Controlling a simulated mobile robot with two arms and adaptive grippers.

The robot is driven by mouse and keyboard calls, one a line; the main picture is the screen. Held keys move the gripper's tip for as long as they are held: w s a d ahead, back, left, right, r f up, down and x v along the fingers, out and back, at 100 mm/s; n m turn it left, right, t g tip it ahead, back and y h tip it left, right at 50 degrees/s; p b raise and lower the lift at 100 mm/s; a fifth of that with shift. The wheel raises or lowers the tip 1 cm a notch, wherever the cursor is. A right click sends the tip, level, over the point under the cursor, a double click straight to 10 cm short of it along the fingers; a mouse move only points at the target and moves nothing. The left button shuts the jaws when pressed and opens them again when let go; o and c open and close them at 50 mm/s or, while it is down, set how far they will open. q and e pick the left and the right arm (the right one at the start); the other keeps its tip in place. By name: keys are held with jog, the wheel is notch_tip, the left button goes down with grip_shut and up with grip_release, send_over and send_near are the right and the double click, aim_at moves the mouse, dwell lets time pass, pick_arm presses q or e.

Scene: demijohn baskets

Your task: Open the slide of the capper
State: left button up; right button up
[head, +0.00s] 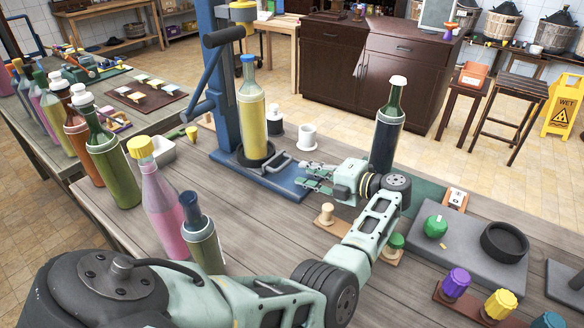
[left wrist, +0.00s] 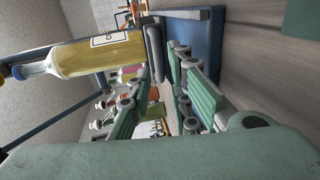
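The capper (head: 226,120) is a blue column on a blue base plate with a dark lever. A bottle of yellow liquid with a blue cap (head: 251,110) stands upright in it, on a dark round seat. The slide's grey handle (head: 279,162) lies low on the base in front of the bottle. My left gripper (head: 303,177) is open and empty, just right of the handle, its fingers pointing toward it. In the left wrist view the open fingers (left wrist: 160,72) point toward the base and the yellow bottle (left wrist: 95,55). My right gripper is not in view.
A dark bottle with a white cap (head: 387,125) stands just behind my left gripper. Several filled bottles (head: 112,160) stand at the left. Coloured caps (head: 456,282) sit at the front right.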

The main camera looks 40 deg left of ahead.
aim_at(286, 166)
pick_arm(q)
jog(key=x, duration=0.1)
jog(key=p+x, duration=0.1)
jog(key=x, duration=0.3)
jog(key=shift+s+a+r, duration=0.2)
jog(key=shift+r, duration=0.05)
jog(key=shift+a+f, duration=0.15)
jog(key=shift+a, duration=0.2)
jog(key=shift+a+f, duration=0.1)
jog(key=shift+a, duration=0.1)
grip_shut()
